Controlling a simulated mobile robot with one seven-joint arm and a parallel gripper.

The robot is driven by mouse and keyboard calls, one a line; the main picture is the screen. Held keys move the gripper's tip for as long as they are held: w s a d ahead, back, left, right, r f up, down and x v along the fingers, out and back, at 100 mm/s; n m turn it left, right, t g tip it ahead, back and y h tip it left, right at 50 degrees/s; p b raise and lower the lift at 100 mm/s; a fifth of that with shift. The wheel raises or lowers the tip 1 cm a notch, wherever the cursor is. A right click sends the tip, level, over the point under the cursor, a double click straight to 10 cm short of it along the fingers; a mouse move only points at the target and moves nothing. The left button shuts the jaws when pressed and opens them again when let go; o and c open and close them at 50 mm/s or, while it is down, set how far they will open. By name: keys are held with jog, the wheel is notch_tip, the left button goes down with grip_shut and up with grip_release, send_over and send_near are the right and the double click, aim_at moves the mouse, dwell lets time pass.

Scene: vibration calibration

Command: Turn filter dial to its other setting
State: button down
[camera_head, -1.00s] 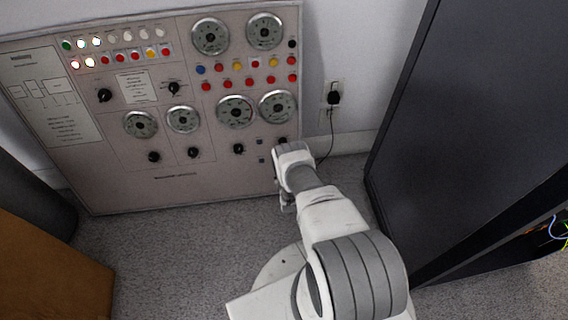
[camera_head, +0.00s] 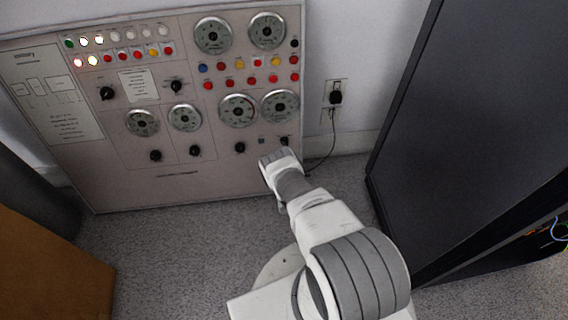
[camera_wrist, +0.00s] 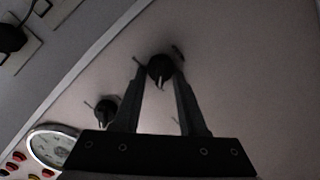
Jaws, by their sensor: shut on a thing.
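In the wrist view a round black dial (camera_wrist: 159,66) with a small pointer sits between the two fingers of my gripper (camera_wrist: 160,75). The fingers are shut on it, one at each side. A second black knob (camera_wrist: 105,109) lies to its left, apart from the fingers. In the head view my wrist (camera_head: 280,164) is at the lower right of the control panel (camera_head: 180,182). It hides the fingertips and the held dial there. I cannot read any dial label or setting.
The panel carries several gauges (camera_head: 237,110), coloured buttons and other black knobs (camera_head: 240,147). A plug in an outlet (camera_head: 335,97) with a hanging cord is right of the panel. A dark cabinet (camera_head: 460,120) stands at the right. Carpet (camera_head: 170,260) lies open before the panel.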

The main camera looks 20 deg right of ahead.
jog(key=shift+c, duration=2.3)
grip_release()
